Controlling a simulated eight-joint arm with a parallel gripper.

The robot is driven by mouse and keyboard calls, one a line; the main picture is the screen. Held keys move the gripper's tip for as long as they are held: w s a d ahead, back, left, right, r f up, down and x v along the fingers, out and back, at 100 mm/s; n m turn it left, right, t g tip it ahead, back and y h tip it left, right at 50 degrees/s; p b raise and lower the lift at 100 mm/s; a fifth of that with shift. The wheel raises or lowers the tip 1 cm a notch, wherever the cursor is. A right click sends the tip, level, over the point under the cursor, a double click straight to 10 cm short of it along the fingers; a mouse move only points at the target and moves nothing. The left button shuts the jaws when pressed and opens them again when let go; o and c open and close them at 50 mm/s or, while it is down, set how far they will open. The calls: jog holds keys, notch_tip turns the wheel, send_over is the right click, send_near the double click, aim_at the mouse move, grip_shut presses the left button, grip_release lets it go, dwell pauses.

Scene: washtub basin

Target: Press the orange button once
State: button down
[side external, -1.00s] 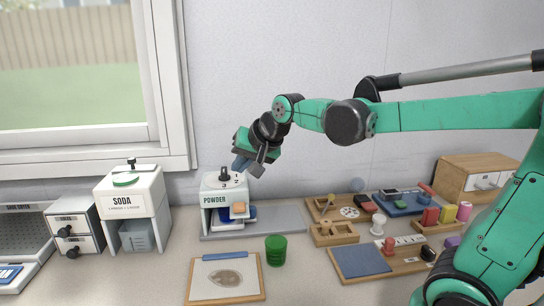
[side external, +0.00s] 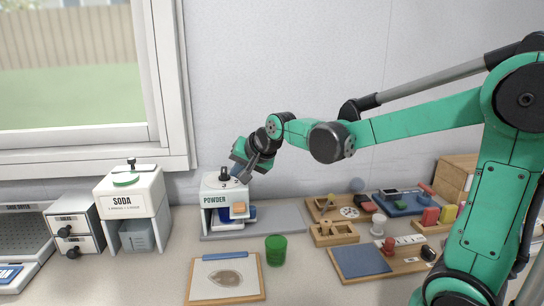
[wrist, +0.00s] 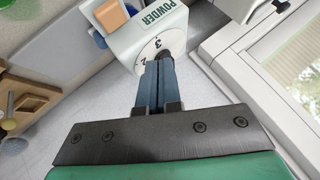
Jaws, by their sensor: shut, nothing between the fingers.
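The orange button (side external: 239,208) is a small rounded block on a blue backing at the front right of the white POWDER dispenser (side external: 210,189). The button also shows at the top of the wrist view (wrist: 110,15), left of the POWDER label. My gripper (side external: 240,176) is shut and empty, with its blue fingers pointing down at the dispenser's numbered top, beside the black knob (side external: 224,173). The fingers are apart from the orange button.
The white SODA dispenser (side external: 122,203) is to the left. Wooden trays and small parts fill the right side of the counter. The wall is close behind.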

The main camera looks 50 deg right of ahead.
aim_at(236, 203)
jog(key=shift+f, duration=2.5)
jog(key=shift+f, duration=0.1)
jog(key=shift+f, duration=0.35)
jog(key=shift+f, duration=0.55)
dwell(0.6)
jog(key=shift+r, duration=1)
jog(key=shift+r, duration=2.5)
